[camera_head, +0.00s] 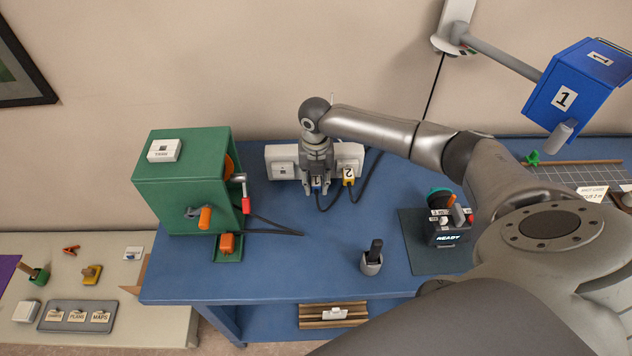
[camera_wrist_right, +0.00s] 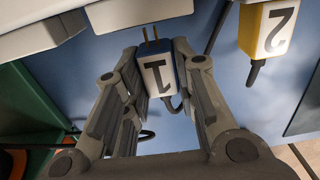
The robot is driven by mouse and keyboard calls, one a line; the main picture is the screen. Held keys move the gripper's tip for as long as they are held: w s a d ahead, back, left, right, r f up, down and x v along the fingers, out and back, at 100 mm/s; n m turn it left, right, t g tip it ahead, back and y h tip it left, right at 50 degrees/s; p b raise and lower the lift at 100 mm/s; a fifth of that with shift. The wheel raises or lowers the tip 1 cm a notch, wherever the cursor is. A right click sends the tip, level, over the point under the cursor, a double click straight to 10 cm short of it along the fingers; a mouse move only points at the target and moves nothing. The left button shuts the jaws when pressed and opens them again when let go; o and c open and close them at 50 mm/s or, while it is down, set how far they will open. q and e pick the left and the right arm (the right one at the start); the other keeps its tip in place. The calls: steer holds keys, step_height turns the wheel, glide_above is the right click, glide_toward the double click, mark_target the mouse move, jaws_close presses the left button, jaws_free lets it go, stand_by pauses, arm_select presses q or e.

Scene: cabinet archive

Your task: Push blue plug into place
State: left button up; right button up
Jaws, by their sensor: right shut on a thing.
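The blue plug (camera_head: 317,182) bears a white label "1" and is held at the front of the white socket box (camera_head: 350,153) on the blue table. My right gripper (camera_head: 318,190) is shut on it. In the right wrist view, the blue plug (camera_wrist_right: 158,72) sits between the two fingers, and its two metal pins show bare, pointing toward the socket box (camera_wrist_right: 125,12). The socket holes facing the pins are hidden. The yellow plug (camera_head: 348,176), labelled "2", is at the right part of the box. My left gripper is not in view.
A green box with a crank (camera_head: 180,190) stands to the left. A dark cable (camera_head: 368,172) runs by the yellow plug.

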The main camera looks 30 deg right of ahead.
steer(key=shift+w+d+b, duration=0.45)
steer(key=shift+w, duration=0.35)
steer(key=o, duration=1.1)
steer(key=o, duration=0.5)
steer(key=shift+r+p, duration=2.85)
steer(key=shift+r, duration=0.2)
